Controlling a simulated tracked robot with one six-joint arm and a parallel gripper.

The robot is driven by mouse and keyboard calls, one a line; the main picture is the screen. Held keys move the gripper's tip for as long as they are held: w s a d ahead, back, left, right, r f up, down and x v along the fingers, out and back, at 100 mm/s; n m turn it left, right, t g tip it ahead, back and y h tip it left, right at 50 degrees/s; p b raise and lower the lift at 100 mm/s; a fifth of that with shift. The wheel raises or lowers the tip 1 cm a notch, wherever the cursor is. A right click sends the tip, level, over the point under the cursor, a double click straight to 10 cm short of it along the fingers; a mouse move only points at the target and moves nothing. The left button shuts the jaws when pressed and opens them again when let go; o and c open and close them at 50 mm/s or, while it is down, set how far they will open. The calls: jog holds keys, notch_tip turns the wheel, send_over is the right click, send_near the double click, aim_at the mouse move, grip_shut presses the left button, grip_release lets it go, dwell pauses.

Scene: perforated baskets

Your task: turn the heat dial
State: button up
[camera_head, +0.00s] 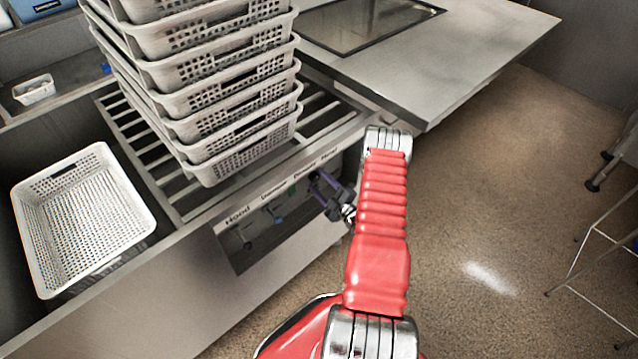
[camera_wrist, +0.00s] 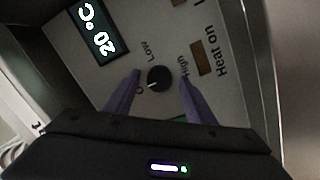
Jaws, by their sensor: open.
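The heat dial (camera_wrist: 159,79) is a small round black knob with a white mark pointing to the lower left in the wrist view. "Low" and "High" are printed beside it. My gripper (camera_wrist: 160,84) is open, with one purple finger on each side of the dial; whether either finger touches it I cannot tell. In the head view my gripper (camera_head: 321,185) is at the control panel (camera_head: 255,238) on the counter front. There the dial is not clearly visible.
A display (camera_wrist: 100,28) reads 20 °C. A brown switch (camera_wrist: 203,57) labelled "Heat on" is near the right finger. A stack of white perforated baskets (camera_head: 225,105) stands on the slatted rack above the panel. A single basket (camera_head: 85,215) is at left.

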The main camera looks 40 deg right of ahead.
jog(key=c, duration=1)
jog(key=shift+c, duration=0.2)
jog(key=shift+m, duration=0.5)
jog(key=m, duration=0.3)
jog(key=shift+m+g, duration=0.3)
jog(key=m, duration=0.4)
jog(key=shift+y, duration=0.3)
jog(key=m, duration=0.4)
jog(key=shift+g+y, duration=0.3)
jog(key=shift+d+m+y, duration=0.15)
jog(key=shift+m+y, duration=0.15)
jog(key=shift+m, duration=1.7)
